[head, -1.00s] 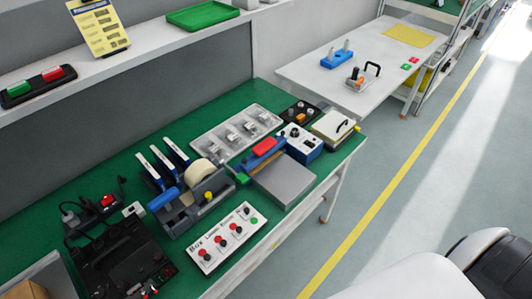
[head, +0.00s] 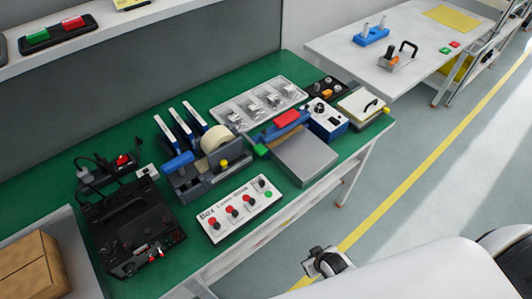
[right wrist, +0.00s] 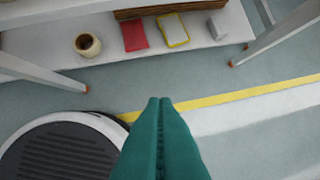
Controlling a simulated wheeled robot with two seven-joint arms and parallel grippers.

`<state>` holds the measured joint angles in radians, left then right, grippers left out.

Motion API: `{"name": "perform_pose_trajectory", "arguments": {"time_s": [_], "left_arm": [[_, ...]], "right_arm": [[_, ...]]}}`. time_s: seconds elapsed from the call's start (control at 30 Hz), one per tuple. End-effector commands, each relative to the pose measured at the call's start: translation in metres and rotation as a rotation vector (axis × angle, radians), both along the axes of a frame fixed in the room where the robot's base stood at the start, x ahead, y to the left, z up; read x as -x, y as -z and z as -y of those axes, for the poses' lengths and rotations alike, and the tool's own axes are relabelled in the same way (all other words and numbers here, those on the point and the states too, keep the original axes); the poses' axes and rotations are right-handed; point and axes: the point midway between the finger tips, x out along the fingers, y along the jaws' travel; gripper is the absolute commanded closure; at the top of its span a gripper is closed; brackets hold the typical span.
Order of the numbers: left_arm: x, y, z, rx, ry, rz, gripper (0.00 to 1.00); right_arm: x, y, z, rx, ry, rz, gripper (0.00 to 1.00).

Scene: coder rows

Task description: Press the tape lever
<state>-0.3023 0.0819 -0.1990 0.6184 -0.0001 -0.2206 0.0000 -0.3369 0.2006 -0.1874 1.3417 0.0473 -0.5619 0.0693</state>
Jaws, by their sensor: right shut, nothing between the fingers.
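The tape dispenser (head: 205,172) stands on the green bench top, with a cream tape roll (head: 215,138) in it. A blue lever (head: 178,162) sticks out at its left end, and a yellow knob (head: 224,163) is on its front side. In the right wrist view, my right gripper (right wrist: 160,103) shows two teal fingers pressed together with nothing between them, above the floor. It is away from the dispenser, which is not in that view. A white and black part at the bottom of the head view seems to be my right arm (head: 328,262). My left gripper is not in view.
A white button box (head: 240,208) lies in front of the dispenser, and a black case (head: 132,228) at left. Blue-white upright holders (head: 180,130) stand behind it. A grey-plate sealer (head: 304,160) is at right. The right wrist view shows a low shelf (right wrist: 205,52) and table legs.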

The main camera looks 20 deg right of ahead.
Motion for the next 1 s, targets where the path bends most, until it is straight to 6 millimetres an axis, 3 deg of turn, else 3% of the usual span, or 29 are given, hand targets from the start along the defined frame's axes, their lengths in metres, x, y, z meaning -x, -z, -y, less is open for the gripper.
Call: {"name": "perform_pose_trajectory", "arguments": {"time_s": [0.03,0.1,0.2,0.37,0.5,0.63,0.7,0.8,1.0], "left_arm": [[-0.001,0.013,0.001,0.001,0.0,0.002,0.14],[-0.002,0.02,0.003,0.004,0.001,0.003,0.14],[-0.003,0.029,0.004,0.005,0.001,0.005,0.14],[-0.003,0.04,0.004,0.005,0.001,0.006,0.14],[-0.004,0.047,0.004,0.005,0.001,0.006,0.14],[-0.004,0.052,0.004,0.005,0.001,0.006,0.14],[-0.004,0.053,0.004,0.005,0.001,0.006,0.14],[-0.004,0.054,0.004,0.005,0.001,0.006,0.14],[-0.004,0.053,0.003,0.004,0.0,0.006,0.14]], "right_arm": [[-0.026,-0.02,-0.001,-0.007,-0.005,0.056,1.0],[-0.051,-0.055,-0.005,-0.018,-0.009,0.115,1.0],[-0.075,-0.104,-0.012,-0.036,-0.02,0.191,1.0],[-0.094,-0.171,-0.024,-0.06,-0.042,0.286,1.0],[-0.145,-0.246,-0.024,-0.123,-0.1,0.547,1.0],[-0.173,-0.302,-0.031,-0.202,-0.157,0.737,1.0],[-0.18,-0.324,-0.034,-0.239,-0.183,0.807,1.0],[-0.184,-0.343,-0.038,-0.271,-0.204,0.859,1.0],[-0.185,-0.347,-0.039,-0.28,-0.207,0.872,1.0]]}}
